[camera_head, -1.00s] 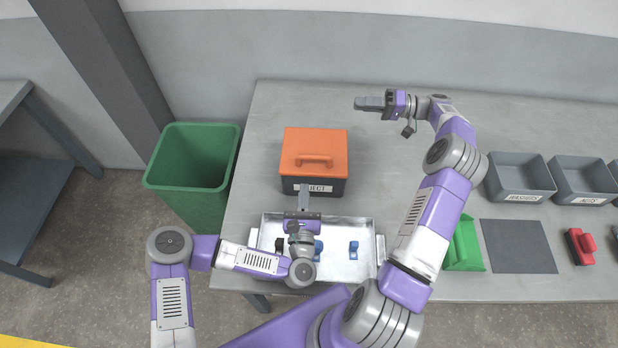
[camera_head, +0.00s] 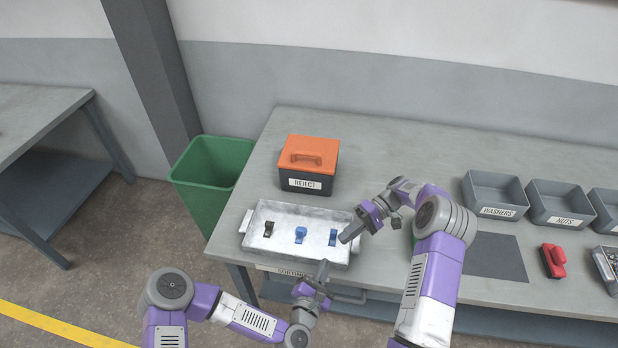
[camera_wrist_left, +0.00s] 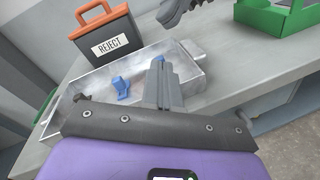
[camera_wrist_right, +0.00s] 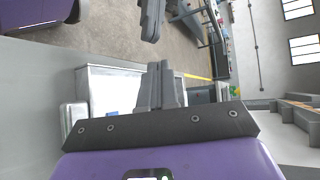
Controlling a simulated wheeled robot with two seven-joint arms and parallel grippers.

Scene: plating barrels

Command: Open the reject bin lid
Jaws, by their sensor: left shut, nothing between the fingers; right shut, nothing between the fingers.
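The reject bin (camera_head: 310,186) is a dark box labelled REJECT at the back left of the bench. Its orange lid (camera_head: 318,147) with a raised handle sits closed on top. The bin also shows at the upper left of the left wrist view (camera_wrist_left: 112,45). My left gripper (camera_head: 323,266) is shut and empty, in front of the metal tray at the bench's front edge, well short of the bin. My right gripper (camera_head: 346,238) is shut and empty, beside the tray's right end, to the front right of the bin. Neither touches the lid.
A metal tray (camera_head: 275,252) with a black clip and two blue ones lies in front of the bin. A green waste bin (camera_head: 210,180) stands left of the bench. Grey washers (camera_head: 494,195) and nuts (camera_head: 560,203) bins and a red object (camera_head: 553,261) are at the right.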

